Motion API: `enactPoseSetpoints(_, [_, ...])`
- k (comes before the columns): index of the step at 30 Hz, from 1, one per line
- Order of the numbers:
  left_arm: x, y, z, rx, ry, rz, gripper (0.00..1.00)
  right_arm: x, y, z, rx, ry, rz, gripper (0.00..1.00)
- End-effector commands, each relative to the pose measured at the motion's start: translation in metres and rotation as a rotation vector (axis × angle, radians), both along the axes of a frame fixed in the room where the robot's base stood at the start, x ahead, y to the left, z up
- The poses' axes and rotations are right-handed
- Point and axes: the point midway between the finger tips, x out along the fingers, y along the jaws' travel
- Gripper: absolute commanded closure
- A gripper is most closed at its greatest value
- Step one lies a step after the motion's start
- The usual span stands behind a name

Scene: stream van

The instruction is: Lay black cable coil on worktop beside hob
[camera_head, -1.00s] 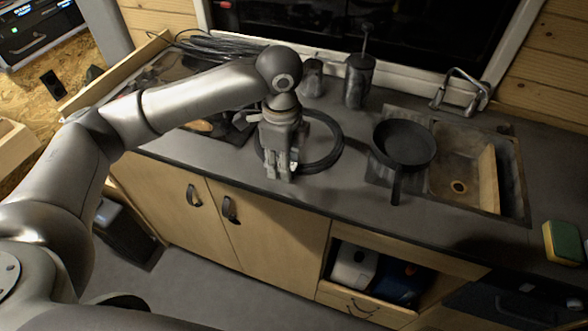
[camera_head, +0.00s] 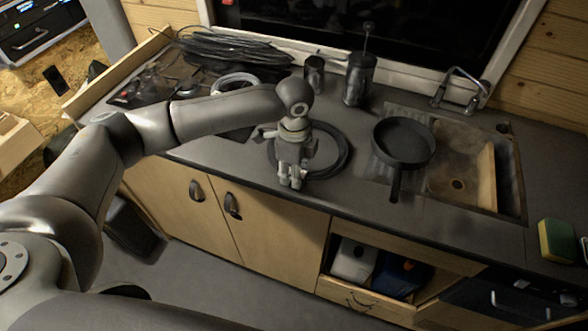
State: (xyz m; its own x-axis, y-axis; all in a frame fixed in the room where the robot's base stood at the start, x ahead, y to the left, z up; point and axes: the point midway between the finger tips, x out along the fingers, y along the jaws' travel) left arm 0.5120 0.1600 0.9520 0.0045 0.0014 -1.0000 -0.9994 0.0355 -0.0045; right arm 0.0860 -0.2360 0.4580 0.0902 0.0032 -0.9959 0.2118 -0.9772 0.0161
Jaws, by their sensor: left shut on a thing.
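The black cable coil (camera_head: 345,153) is a flat dark ring at the worktop (camera_head: 222,150), to the right of the hob (camera_head: 145,88). My left gripper (camera_head: 291,183) points down at the coil's near left side and is shut on it. The gripper and wrist hide the coil's left part. The coil lies flat or nearly so; I cannot tell whether all of it touches the worktop. The hob is partly hidden behind my left arm. My right gripper is not in view.
A black pan (camera_head: 404,140) stands right of the coil, beside the sink (camera_head: 455,165). A dark canister (camera_head: 358,80) and a cup (camera_head: 314,72) stand behind. Grey cable (camera_head: 215,45) lies by the hob, with a pale coil (camera_head: 235,80) nearer. A sponge (camera_head: 556,241) is far right.

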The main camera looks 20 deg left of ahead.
Motion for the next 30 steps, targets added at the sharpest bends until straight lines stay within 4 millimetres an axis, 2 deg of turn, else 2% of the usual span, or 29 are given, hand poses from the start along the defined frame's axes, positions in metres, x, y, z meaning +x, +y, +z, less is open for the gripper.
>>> enactPoseSetpoints(1, [0.0,0.0,0.0,-0.001,-0.001,0.0,1.0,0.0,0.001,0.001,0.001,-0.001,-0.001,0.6])
enactPoseSetpoints(2, [0.0,0.0,-0.002,0.0,0.001,0.0,0.66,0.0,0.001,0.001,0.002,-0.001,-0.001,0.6])
enactPoseSetpoints(6, [0.0,0.0,-0.001,0.0,0.001,0.0,0.48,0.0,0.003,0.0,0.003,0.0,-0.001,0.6])
enactPoseSetpoints(15, [0.0,0.0,-0.001,0.0,0.001,0.0,0.48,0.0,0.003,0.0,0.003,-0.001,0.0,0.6])
enactPoseSetpoints(19, [0.001,0.0,0.007,-0.001,-0.001,0.0,0.48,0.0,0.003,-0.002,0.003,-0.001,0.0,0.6])
enactPoseSetpoints(23, [0.001,0.0,0.029,-0.002,-0.004,-0.001,0.48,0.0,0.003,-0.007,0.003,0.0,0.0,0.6])
enactPoseSetpoints(30, [0.001,-0.001,0.081,-0.001,-0.003,0.0,0.48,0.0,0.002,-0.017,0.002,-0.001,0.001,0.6])
